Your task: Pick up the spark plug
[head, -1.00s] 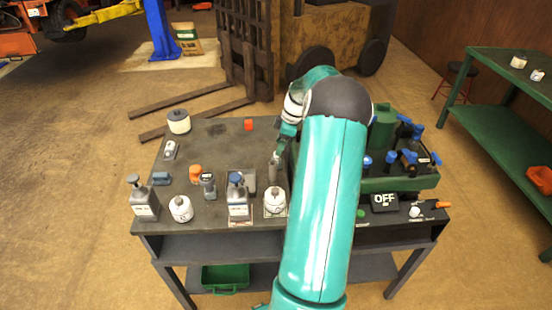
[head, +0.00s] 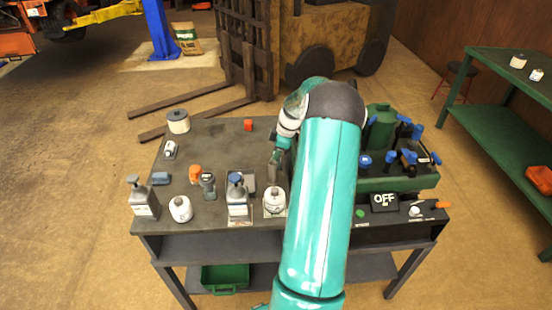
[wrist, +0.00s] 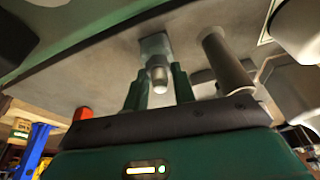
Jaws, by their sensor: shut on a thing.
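My gripper (wrist: 159,80) shows in the wrist view, its two green fingers on either side of a small metallic part that I take to be the spark plug (wrist: 158,68). The fingers are shut on it. The part has a pale, blocky section beyond the fingertips and a rounded end toward the palm. The grey worktable top lies close beyond it; I cannot tell whether the plug still touches it. In the head view my gripper is mostly hidden by my arm, near the middle of the worktable (head: 215,135), and the plug cannot be made out.
A grey cylinder (wrist: 225,62) stands close beside the fingers. A green tool tray (head: 395,184) is on the table's right. White bottles (head: 181,209) and pump bottles (head: 144,199) line the front. An orange-red block (head: 248,125) sits at the back.

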